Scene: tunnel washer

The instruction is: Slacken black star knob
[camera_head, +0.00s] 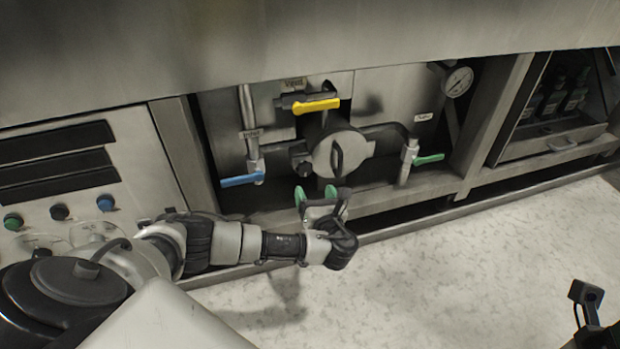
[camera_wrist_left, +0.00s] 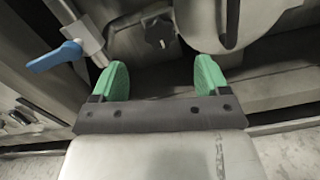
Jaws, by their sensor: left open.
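The black star knob (camera_head: 304,168) sits at the lower left of the round metal cover (camera_head: 325,158) inside the open bay. It also shows in the left wrist view (camera_wrist_left: 158,33), at the top, centred between and beyond the fingertips. My left gripper (camera_head: 315,195) is open and empty, its green fingers pointing up towards the knob from just below. In the left wrist view my left gripper (camera_wrist_left: 161,72) shows a clear gap and touches nothing. My right gripper (camera_head: 588,300) is partly in view at the lower right corner; its jaws are unclear.
A blue-handled valve (camera_head: 242,180) stands left of the knob. A yellow lever (camera_head: 316,106) is above, and a green-handled valve (camera_head: 428,159) is to the right. A metal sill (camera_head: 385,213) runs along the bay's front. The pale floor in front is mostly clear.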

